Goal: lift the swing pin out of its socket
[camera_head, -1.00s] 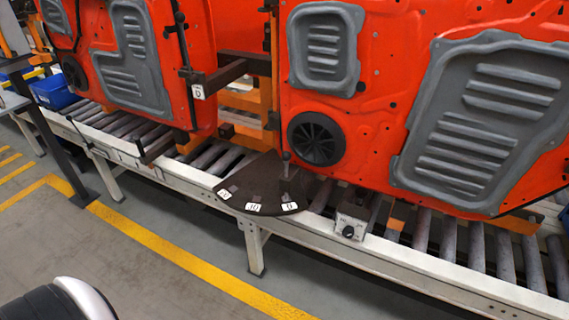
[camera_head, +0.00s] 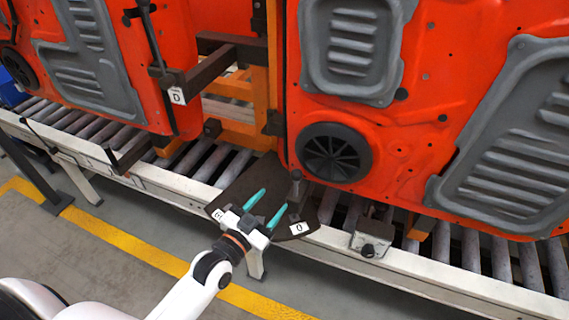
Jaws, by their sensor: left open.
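The swing pin (camera_head: 295,188) is a small dark upright post at the right part of a dark fan-shaped plate (camera_head: 250,178), close to the lower edge of the orange door panel. Its lower end and socket are hard to make out. My left gripper (camera_head: 273,198) is over the plate, just left of the pin, with its two teal fingers apart and nothing between them. The fingers point up and right in the picture, and the pin is beyond their tips. Whether they touch anything is not clear. My right gripper is out of view.
Orange door panels (camera_head: 440,70) hang over the roller conveyor (camera_head: 470,265). A grey box with a knob (camera_head: 372,240) sits on the rail, right of the plate. A "0" label (camera_head: 299,229) marks the plate.

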